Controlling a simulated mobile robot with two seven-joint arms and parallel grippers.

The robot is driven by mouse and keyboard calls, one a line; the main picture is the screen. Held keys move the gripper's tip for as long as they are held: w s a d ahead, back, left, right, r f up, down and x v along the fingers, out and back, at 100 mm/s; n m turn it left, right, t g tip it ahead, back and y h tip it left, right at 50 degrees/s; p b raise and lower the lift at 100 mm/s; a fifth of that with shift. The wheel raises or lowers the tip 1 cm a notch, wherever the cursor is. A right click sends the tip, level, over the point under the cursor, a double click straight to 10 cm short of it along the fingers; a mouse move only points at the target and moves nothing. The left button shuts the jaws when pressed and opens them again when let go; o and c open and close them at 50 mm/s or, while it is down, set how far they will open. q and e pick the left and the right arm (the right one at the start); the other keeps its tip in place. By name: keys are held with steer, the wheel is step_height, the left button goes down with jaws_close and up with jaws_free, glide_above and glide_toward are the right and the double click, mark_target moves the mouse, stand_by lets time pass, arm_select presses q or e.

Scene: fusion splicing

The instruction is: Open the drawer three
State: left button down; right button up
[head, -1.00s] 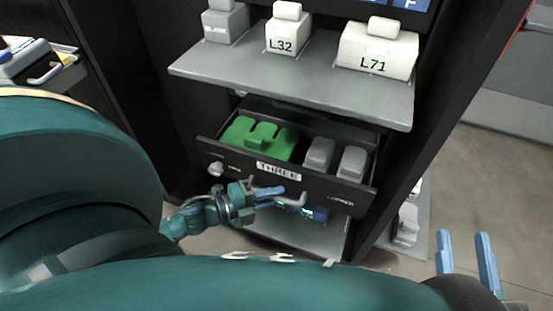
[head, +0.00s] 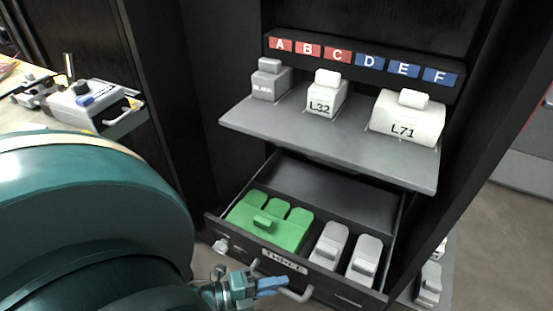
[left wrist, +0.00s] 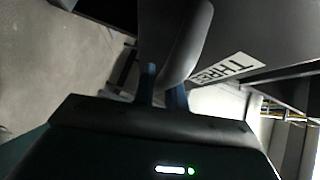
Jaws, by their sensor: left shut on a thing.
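Drawer three (head: 328,284), a dark drawer labelled THREE (head: 284,262), stands pulled well out of the cabinet below a grey shelf. A green block (head: 268,224) and two grey-white pieces (head: 329,246) lie in its front part; the back part shows bare. My left gripper (head: 270,284) is at the drawer's front, shut on the grey bar handle (head: 297,295). In the left wrist view the handle (left wrist: 186,42) passes between the two blue fingers (left wrist: 163,92), beside the label (left wrist: 222,68). My right gripper is out of view.
The grey shelf (head: 250,118) above the drawer holds labelled blocks, among them L32 (head: 325,98) and L71 (head: 406,122). A strip of red and blue letter tags (head: 362,62) is behind them. A device (head: 88,104) stands on a table at left. Floor shows at right.

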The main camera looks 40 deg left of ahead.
arm_select(q)
steer(key=c, duration=1.5)
jaws_free()
steer(key=shift+o, duration=0.3)
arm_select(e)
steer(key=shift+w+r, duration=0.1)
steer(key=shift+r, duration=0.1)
